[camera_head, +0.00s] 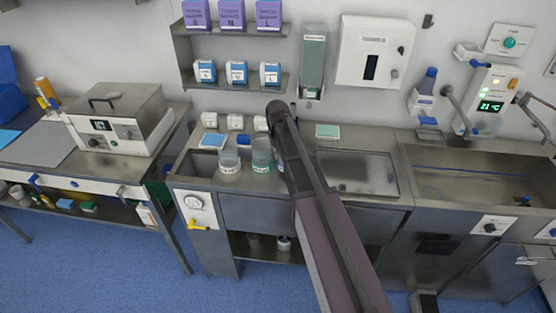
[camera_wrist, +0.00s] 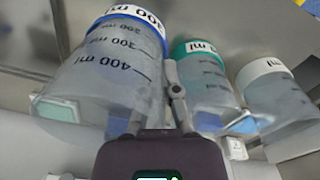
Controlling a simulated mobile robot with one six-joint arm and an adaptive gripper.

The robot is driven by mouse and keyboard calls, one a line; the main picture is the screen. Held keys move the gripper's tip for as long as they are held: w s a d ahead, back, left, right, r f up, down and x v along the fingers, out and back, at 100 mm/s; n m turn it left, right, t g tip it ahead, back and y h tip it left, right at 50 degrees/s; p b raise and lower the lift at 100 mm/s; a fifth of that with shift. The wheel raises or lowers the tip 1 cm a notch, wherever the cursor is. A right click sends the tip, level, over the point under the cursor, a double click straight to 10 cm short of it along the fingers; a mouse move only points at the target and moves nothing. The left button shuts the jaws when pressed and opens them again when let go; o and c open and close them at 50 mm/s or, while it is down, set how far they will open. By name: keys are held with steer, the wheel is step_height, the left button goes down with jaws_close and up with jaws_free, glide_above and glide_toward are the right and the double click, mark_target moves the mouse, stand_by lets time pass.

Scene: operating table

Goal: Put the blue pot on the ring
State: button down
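The blue pot (camera_wrist: 110,75) is a clear measuring beaker with a blue rim and a white label, large at the left of the wrist view. In the head view my arm hides it. My gripper (camera_wrist: 168,100) is close to it. One finger rises along the pot's right side, between it and the green-rimmed pot. The other finger is not clearly seen, so I cannot tell whether the gripper grips the pot. I cannot make out a ring in either view.
A green-rimmed pot (camera_head: 262,156) and a white-rimmed pot (camera_head: 229,160) stand beside it on the steel counter. A shallow basin (camera_head: 355,170) lies to the right, then a larger sink (camera_head: 480,190). A soap dispenser (camera_head: 313,60) hangs on the wall behind.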

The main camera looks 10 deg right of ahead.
steer(key=shift+w+f, duration=0.2)
steer(key=shift+w, duration=0.6)
steer(key=shift+s+f+b, duration=0.15)
steer(key=shift+f+b, duration=1.45)
steer(key=shift+b, duration=0.25)
steer(key=shift+f, duration=0.15)
steer(key=c, duration=0.8)
jaws_free()
step_height(320, 180, up, 12)
steer(key=p, duration=1.2)
steer(key=shift+a, duration=0.2)
